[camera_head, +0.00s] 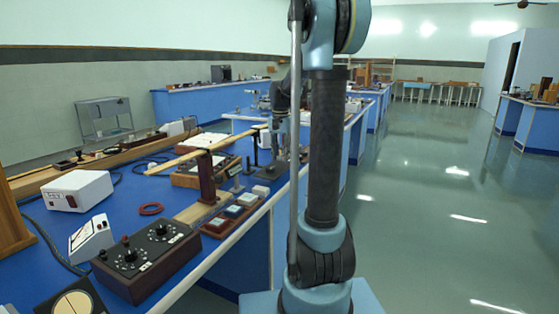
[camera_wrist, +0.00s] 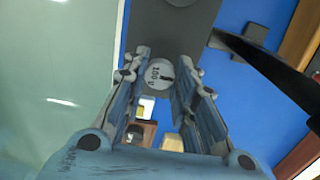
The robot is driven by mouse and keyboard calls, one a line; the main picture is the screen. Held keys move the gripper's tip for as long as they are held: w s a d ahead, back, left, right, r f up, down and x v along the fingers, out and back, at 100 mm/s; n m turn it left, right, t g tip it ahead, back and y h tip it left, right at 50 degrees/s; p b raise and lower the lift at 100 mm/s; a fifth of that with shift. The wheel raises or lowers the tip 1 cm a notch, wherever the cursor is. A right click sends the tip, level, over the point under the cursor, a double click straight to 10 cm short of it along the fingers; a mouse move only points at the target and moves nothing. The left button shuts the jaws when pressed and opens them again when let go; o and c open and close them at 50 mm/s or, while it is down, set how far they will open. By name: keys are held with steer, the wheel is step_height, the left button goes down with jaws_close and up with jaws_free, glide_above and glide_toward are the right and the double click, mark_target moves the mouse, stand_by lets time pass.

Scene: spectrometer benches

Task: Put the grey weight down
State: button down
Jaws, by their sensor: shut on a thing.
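The grey weight (camera_wrist: 158,74) is a small round disc with "100 g" marked on its face, in the wrist view. It sits between the fingertips of my gripper (camera_wrist: 165,76), which is shut on it. A dark grey flat surface (camera_wrist: 178,35) shows just beyond the weight, over the blue bench top (camera_wrist: 238,85). I cannot tell whether the weight touches that surface. In the head view my arm stands in front of the bench, and the weight is too small to make out.
A black bar (camera_wrist: 265,62) runs close to the right of my gripper. Open floor (camera_head: 430,220) lies to the right.

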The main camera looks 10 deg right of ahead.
mark_target(280, 157)
steer(key=shift+f, duration=0.95)
steer(key=c, duration=1.3)
jaws_free()
steer(key=shift+f, duration=0.1)
step_height(280, 157, up, 12)
steer(key=s+f+n+t, duration=0.15)
steer(key=s+f, duration=0.25)
steer(key=s, duration=0.6)
steer(key=s+f+n+g, duration=0.15)
steer(key=s+f, duration=0.25)
steer(key=s, duration=0.5)
steer(key=s+f+n, duration=0.1)
steer(key=s+f, duration=0.4)
steer(key=s+f+n+t, duration=0.1)
steer(key=s+f+n, duration=0.1)
steer(key=s+f, duration=0.3)
steer(key=s+f+n+t, duration=0.1)
steer(key=s+f, duration=0.4)
steer(key=shift+s, duration=0.15)
